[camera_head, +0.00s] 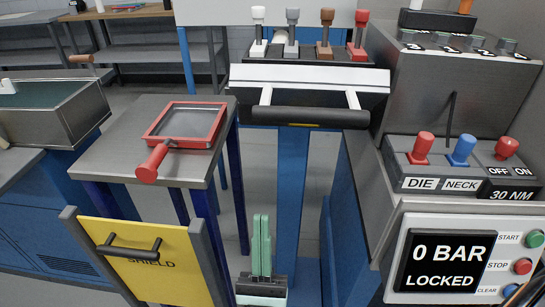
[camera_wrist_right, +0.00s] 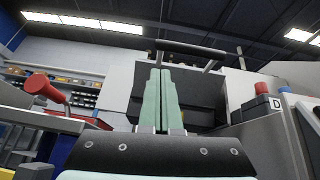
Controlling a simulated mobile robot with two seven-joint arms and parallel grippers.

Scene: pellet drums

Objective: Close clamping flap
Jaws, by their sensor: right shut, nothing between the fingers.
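The clamping flap (camera_head: 310,76) is a pale, wide panel with a dark bar handle (camera_head: 310,117) on two light arms, at the top middle of the head view. The handle also shows in the wrist view (camera_wrist_right: 195,49), above the fingertips. Whether the flap is fully open or partly lowered I cannot tell. My right gripper (camera_head: 261,217) has green fingers pointing up, pressed together and empty. It is below and slightly left of the handle, apart from it. It also shows in the right wrist view (camera_wrist_right: 160,72). My left gripper is not in view.
A red-framed sieve (camera_head: 187,124) lies on the grey table at left. A yellow shield panel (camera_head: 146,262) with a handle stands at lower left. A control panel (camera_head: 445,252) reading 0 BAR LOCKED and a switch box (camera_head: 460,178) stand at right. Coloured levers (camera_head: 323,33) stand behind the flap.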

